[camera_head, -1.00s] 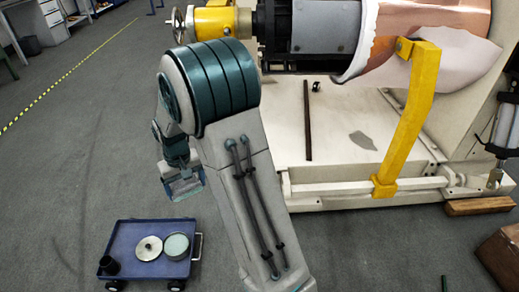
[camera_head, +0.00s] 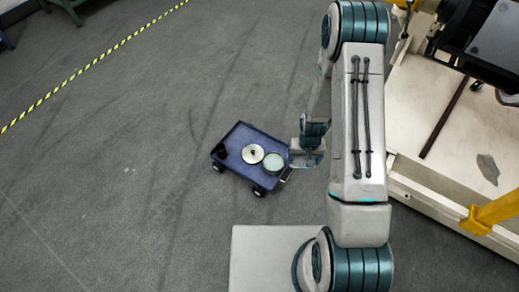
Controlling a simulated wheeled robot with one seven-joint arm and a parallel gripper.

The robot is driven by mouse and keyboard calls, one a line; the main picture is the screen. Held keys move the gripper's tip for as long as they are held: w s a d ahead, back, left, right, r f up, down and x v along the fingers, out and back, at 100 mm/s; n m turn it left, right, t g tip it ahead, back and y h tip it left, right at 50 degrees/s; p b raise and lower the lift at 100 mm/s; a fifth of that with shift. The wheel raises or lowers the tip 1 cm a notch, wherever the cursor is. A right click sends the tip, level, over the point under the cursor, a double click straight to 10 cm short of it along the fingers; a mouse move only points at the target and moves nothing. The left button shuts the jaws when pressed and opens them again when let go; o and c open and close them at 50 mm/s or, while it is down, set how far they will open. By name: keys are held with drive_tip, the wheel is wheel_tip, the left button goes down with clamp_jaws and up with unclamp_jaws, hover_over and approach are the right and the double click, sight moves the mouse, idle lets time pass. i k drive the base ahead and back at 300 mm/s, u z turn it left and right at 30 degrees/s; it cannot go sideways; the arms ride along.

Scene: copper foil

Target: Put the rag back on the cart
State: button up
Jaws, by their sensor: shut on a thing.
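The blue cart (camera_head: 226,164) stands on the floor at the middle of the head view. It carries a dark cup, a pale round lid with a knob, and a round tin with a pale green top. My gripper (camera_head: 306,160) is at the cart's right edge, close to the tin and the cart handle. It is shut on the rag, of which little can be made out at this size. I cannot tell whether the gripper is over the cart or just beside it.
The machine's pale base (camera_head: 440,150) is to the right, with a dark rod (camera_head: 448,122), a flat grey patch (camera_head: 488,168) and a yellow bracket (camera_head: 490,214). A yellow-black floor line (camera_head: 95,65) runs at the upper left. The floor left of the cart is clear.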

sight(241, 135)
drive_tip(key=u, duration=0.5)
drive_tip(key=k, duration=1.2)
drive_tip(key=u, duration=1.2)
drive_tip(key=i, duration=1.9)
drive_tip(key=z, duration=0.2)
drive_tip(key=i, duration=1.15)
drive_tip(key=z, duration=1.6)
drive_tip(key=i, duration=0.7)
drive_tip(key=z, duration=0.6)
